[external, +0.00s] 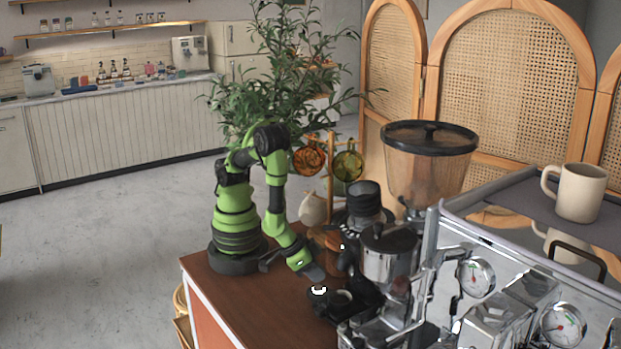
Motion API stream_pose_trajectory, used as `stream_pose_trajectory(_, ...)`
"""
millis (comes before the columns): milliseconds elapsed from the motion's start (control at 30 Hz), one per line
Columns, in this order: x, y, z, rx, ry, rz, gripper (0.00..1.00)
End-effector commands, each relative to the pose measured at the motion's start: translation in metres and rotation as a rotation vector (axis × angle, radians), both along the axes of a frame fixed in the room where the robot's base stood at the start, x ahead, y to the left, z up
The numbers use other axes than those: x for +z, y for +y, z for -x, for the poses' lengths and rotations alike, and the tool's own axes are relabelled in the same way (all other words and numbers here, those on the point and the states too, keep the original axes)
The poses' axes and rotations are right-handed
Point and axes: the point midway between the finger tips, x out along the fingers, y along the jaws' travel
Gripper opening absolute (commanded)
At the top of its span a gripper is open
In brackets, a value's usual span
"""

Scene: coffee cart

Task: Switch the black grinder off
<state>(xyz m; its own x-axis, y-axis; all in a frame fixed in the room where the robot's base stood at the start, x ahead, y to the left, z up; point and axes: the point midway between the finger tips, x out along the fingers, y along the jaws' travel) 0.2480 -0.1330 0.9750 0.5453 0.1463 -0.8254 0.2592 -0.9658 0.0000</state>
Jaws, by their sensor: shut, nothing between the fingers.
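The black grinder stands on the brown cart top in front of my arm. Its black upper part (364,200) and a silver doser chamber (389,256) show, with a dark base and fork in front of it. I cannot make out its switch or whether it is on. A large clear hopper with a black lid (430,137) rises just behind; the crowding hides which body it belongs to. My gripper (314,273) is shut and empty, pointing down beside the left of the grinder's dark lower parts. I cannot tell whether it touches them.
A chrome espresso machine (478,318) with gauges fills the right, a cream mug (575,192) on its top. The brown cart top (235,300) is clear at front left.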

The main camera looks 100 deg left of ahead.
Motion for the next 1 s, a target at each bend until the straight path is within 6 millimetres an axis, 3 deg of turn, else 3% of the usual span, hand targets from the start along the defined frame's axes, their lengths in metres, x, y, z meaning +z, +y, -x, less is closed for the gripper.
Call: stream_pose_trajectory(1000, -0.0093, 0.0000, -0.0001, 0.000, 0.000, 0.000, 0.00)
